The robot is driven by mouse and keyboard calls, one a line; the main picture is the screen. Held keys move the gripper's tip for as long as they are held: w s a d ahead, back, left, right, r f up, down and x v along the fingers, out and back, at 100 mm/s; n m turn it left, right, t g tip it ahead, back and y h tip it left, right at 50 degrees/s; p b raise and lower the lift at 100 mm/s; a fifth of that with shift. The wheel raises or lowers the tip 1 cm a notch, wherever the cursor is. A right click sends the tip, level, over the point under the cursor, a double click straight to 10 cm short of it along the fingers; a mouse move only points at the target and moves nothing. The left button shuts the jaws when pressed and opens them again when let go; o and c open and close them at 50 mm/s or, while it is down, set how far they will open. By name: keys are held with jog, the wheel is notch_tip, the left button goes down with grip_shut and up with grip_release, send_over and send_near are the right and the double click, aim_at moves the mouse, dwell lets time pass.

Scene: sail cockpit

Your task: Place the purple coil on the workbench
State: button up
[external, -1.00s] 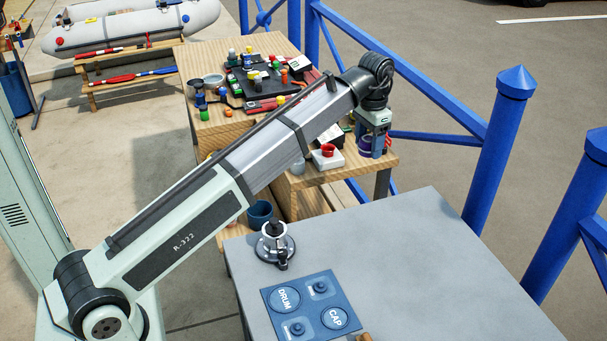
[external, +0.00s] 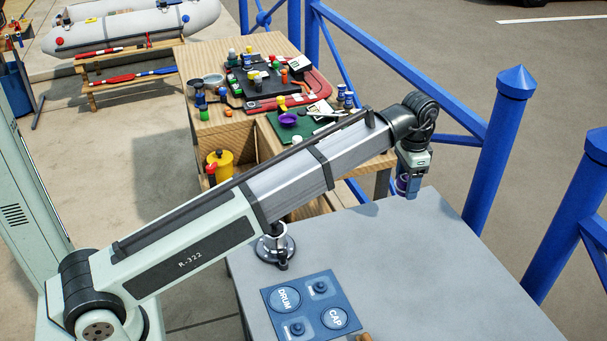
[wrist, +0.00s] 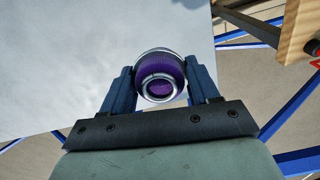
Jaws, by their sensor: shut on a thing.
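The purple coil (wrist: 160,78) has a silver rim and sits between the two blue fingers of my gripper (wrist: 160,92) in the wrist view. The fingers are shut on it from both sides. In the external view my gripper (external: 408,188) points down near the far right corner of the grey workbench, with a sliver of the purple coil (external: 401,186) showing beside the fingers. The grey workbench (external: 430,260) fills the foreground. In the wrist view its pale top (wrist: 70,60) lies below the coil. I cannot tell the exact height of the coil above it.
A winch-like metal fitting (external: 275,246) and a blue DRUM and CAP panel (external: 310,305) occupy the workbench's left side. Its middle and right are clear. A cluttered wooden table (external: 210,125) stands behind. Blue railing posts (external: 495,150) rise at the right.

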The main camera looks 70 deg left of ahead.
aim_at(399, 221)
jog(key=shift+f, duration=5)
jog(key=shift+f, duration=0.1)
jog(key=o, duration=1.1)
jog(key=shift+o, duration=0.2)
notch_tip(399, 221, up, 12)
jog(key=shift+r, duration=0.15)
